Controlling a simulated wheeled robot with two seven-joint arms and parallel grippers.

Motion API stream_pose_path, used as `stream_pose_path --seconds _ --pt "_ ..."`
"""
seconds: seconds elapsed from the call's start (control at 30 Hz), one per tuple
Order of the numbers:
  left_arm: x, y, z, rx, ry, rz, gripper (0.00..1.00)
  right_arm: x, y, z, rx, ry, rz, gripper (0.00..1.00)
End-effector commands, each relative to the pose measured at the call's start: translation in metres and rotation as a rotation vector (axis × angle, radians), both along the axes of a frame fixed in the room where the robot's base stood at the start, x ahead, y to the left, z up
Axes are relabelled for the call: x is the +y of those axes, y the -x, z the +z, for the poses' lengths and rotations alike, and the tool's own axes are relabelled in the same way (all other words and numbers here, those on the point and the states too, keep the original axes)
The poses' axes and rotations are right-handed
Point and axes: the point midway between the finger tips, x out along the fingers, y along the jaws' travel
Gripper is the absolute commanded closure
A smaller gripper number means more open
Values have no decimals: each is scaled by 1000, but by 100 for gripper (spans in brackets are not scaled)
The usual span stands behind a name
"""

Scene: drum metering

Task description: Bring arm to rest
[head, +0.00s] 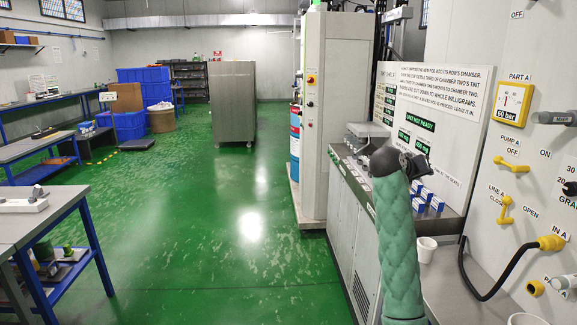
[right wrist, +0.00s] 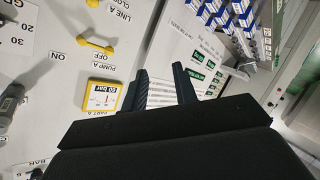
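My right arm, in a green padded sleeve, rises from the bottom of the head view. Its dark gripper (head: 416,166) is at the top, in front of the bench and its sign board (head: 432,110). In the right wrist view the right gripper (right wrist: 160,70) has its two dark fingers apart with nothing between them. Beyond them are the pale panel and the yellow gauge (right wrist: 102,97), apart from the fingers. My left arm and gripper are not in view.
The wall panel with a yellow gauge (head: 513,103), yellow handles (head: 511,165) and a black hose (head: 487,296) stands at right. Blue-and-white boxes (head: 421,193) and a white cup (head: 427,249) are near the arm.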

Motion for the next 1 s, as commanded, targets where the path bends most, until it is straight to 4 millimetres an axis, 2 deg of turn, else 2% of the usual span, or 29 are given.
stream_pose_path --seconds 0.2,0.5,0.7,1.0 --pt "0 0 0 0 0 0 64 63 43 -60 -43 -225 227 72" --pt "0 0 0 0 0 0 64 132 119 -152 32 -427 449 72" --pt "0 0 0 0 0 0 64 167 177 -209 112 -519 554 72" --pt "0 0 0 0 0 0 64 202 268 -283 241 -628 652 72"
